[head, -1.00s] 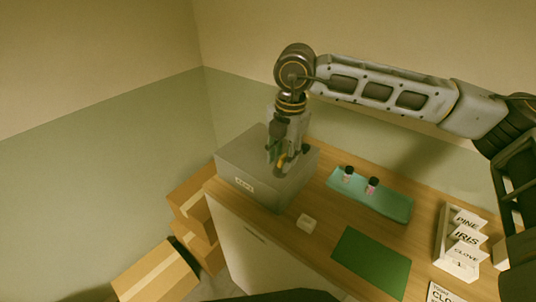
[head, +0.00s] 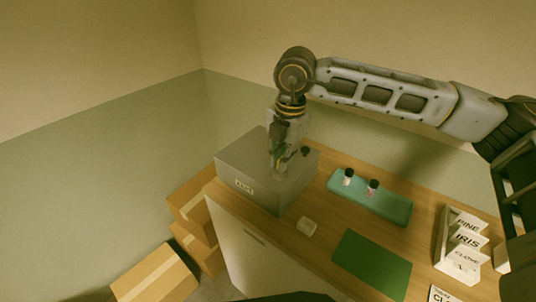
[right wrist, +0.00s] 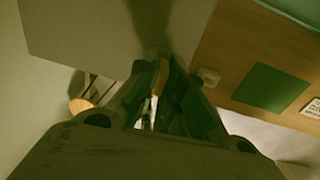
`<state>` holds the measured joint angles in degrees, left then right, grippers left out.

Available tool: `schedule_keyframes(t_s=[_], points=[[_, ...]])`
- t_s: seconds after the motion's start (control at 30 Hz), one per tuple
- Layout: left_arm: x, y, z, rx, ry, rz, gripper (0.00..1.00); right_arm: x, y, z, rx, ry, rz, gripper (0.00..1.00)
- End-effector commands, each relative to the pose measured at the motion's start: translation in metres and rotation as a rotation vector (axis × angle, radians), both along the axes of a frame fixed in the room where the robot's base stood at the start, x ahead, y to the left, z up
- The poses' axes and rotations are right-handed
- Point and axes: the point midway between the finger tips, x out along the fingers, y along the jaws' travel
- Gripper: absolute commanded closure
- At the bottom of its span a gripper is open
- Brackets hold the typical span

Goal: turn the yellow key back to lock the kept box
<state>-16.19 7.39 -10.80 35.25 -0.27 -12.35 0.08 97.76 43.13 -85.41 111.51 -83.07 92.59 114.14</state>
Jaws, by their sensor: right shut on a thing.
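The kept box (head: 262,165) is a closed grey box with a small white label on its front, standing at the far left end of the wooden counter. My right gripper (head: 279,167) points down over the top of the box. Its fingers are shut on the yellow key (right wrist: 160,76), which shows as a thin yellow strip between them in the right wrist view. The fingers hide most of the key and where it meets the box. My left gripper is not in view.
A teal tray (head: 340,188) with two small dark-capped bottles lies right of the box. Cardboard boxes (head: 155,276) stand on the floor at left.

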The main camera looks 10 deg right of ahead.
Motion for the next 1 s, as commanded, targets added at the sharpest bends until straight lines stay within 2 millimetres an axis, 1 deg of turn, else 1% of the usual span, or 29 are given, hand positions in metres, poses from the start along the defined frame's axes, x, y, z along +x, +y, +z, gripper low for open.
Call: schedule_keyframes(t_s=[0.03, 0.27, 0.87, 1.0], points=[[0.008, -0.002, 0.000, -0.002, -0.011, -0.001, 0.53, 0.000, 0.000, 0.000, 0.000, 0.000, 0.004, 1.00], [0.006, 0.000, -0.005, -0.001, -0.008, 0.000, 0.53, 0.000, 0.000, -0.001, 0.001, 0.000, 0.085, 1.00], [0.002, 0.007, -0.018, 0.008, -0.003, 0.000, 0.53, 0.000, 0.000, -0.002, 0.000, 0.002, 0.414, 1.00], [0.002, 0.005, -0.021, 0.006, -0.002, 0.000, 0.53, -0.001, 0.000, -0.002, 0.001, 0.002, 0.492, 1.00]])
